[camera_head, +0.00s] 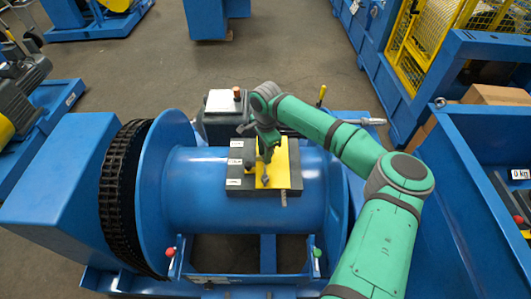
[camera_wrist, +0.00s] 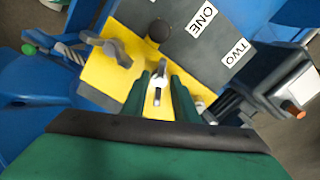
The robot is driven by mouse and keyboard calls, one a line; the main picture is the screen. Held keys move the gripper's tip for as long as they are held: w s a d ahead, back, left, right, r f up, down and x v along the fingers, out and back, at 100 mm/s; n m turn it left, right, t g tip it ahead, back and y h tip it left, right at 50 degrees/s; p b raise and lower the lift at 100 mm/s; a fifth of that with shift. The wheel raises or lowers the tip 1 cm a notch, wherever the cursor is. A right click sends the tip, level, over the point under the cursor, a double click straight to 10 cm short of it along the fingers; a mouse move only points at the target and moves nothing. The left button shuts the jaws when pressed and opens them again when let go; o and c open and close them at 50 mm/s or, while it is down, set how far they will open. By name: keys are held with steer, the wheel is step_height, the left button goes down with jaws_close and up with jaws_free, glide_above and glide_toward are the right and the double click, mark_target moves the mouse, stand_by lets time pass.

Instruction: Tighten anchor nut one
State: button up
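A yellow plate (camera_head: 280,160) lies on a dark block (camera_head: 240,170) on top of the blue drum. White labels sit along the block's left side; the wrist view reads ONE (camera_wrist: 201,20) and TWO (camera_wrist: 236,52). A grey winged nut (camera_wrist: 106,47) stands on the yellow plate (camera_wrist: 100,75), left of my fingers. A second silver piece (camera_wrist: 157,96) shows between my green fingers. My gripper (camera_head: 266,158) is low over the plate, and its fingers (camera_wrist: 168,78) point down at it. I cannot tell whether they touch the silver piece. A dark round stud (camera_wrist: 159,30) stands near label ONE.
The blue drum (camera_head: 195,200) has a black chain (camera_head: 122,195) around its left end. A dark box (camera_head: 222,105) with an orange knob stands behind the block. Blue frames and a yellow cage (camera_head: 440,30) stand at the right.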

steer(key=shift+s, duration=0.1)
jaws_close()
steer(key=shift+d, duration=0.1)
steer(key=m, duration=0.4)
steer(key=shift+w+m, duration=0.2)
steer(key=shift+m, duration=0.6)
steer(key=shift+d, duration=0.3)
steer(key=shift+a, duration=0.1)
steer(key=shift+s+a, duration=0.2)
steer(key=shift+a, duration=0.3)
